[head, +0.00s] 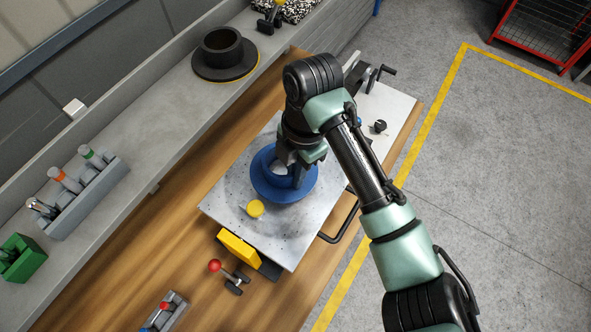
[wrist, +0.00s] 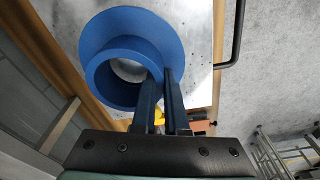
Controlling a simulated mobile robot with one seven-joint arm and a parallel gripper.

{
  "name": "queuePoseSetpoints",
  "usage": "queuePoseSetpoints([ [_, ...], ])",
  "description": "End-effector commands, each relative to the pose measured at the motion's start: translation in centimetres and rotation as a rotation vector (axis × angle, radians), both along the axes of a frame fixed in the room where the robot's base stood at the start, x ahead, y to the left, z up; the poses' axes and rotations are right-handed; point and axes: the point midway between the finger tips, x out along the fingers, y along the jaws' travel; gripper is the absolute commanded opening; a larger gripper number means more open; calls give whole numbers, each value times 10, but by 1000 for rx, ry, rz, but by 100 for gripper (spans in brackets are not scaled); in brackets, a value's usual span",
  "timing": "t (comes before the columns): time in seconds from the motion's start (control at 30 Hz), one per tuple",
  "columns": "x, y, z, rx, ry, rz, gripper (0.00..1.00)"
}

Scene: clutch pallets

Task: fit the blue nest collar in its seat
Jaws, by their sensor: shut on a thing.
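The blue nest collar (head: 266,185) is a wide flange with a short open tube standing up from it. It is over the middle of the pale metal plate (head: 222,202). My gripper (head: 297,170) comes down on the collar's right side and is shut on the tube wall. In the wrist view the collar (wrist: 108,75) lies ahead of my gripper (wrist: 163,80), with a finger on either side of the wall. I cannot tell whether the flange touches the plate. No seat shows; the collar hides the plate beneath it.
A yellow knob (head: 255,208) stands on the plate close to the flange. A yellow block (head: 238,247) and red-balled lever (head: 215,265) are at the front edge. A black handle (head: 340,232) is at the right. A dark flanged collar (head: 222,50) stands on the grey shelf.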

Motion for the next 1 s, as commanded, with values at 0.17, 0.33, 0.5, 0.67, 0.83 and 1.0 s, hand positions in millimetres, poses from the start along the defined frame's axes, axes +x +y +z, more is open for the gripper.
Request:
queuePoseSetpoints([
  [0.17,0,0,-5,1,-1,0,0],
  [0.33,0,0,-10,1,-1,0,0],
  [0.5,0,0,-14,1,-1,0,0],
  [0.67,0,0,-18,1,-1,0,0],
  [0.83,0,0,-22,1,-2,0,0],
  [1.0,0,0,-22,1,-1,0,0],
])
